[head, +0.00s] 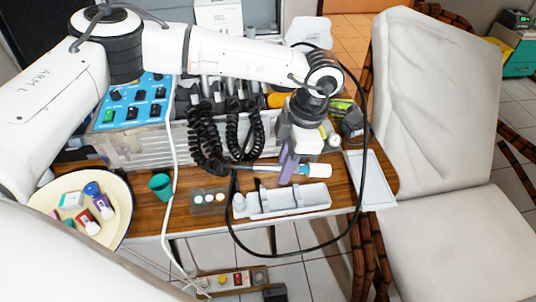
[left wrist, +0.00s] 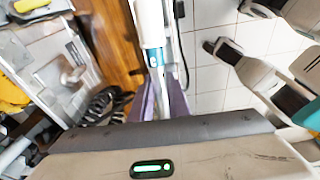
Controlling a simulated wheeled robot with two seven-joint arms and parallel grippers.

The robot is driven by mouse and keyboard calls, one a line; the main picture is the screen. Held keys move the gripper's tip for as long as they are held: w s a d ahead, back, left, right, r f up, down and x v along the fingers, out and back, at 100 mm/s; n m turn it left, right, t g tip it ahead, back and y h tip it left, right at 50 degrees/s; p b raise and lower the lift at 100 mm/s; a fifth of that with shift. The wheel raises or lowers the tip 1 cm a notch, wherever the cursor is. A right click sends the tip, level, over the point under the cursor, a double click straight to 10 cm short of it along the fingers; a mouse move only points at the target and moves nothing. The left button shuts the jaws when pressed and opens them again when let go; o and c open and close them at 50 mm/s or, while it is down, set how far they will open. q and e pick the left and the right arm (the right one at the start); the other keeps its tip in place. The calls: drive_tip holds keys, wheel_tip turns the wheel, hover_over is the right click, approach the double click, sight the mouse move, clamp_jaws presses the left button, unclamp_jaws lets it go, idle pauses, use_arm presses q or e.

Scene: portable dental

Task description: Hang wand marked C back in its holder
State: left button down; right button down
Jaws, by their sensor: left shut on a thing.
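My left gripper (head: 287,172), with purple fingers, is low over the front of the wooden cart top. It is shut on a wand (head: 314,170), which lies crosswise in the fingers, with a white and blue end to the right and a thin part to the left. In the left wrist view the wand (left wrist: 154,57) sticks out from between the purple fingers (left wrist: 157,103). I cannot read a letter on it. The dark wand holder (head: 241,88) stands behind, with grey wands and coiled black cords (head: 208,140); my arm hides part of it. My right gripper is not in view.
A light grey tray (head: 285,204) sits just below the gripper. A small block with round caps (head: 208,200), a green cup (head: 160,186) and a round cream tray (head: 112,225) are to the left. A black hose (head: 366,130) loops around the gripper. A white chair (head: 435,100) stands right.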

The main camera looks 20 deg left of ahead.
sight(268, 169)
use_arm(q)
drive_tip(key=s+m, duration=0.1)
drive_tip(key=m, duration=0.1)
drive_tip(key=s+a+r+m+t, duration=0.1)
drive_tip(key=m, duration=0.2)
drive_tip(key=s+a+r+m, duration=0.1)
drive_tip(key=m, duration=0.2)
drive_tip(key=shift+s+a+r+t+b, duration=0.1)
drive_tip(key=shift+s+a+t+b, duration=0.1)
drive_tip(key=shift+t+b, duration=0.15)
drive_tip(key=s+a+r+m+t+h, duration=0.2)
drive_tip(key=s+m, duration=0.4)
drive_tip(key=m, duration=1)
wheel_tip(268, 169, up, 3)
drive_tip(key=shift+s+a+f+b, duration=0.15)
drive_tip(key=shift+s+a+b, duration=0.2)
drive_tip(key=shift+a, duration=0.25)
drive_tip(key=shift+s, duration=0.1)
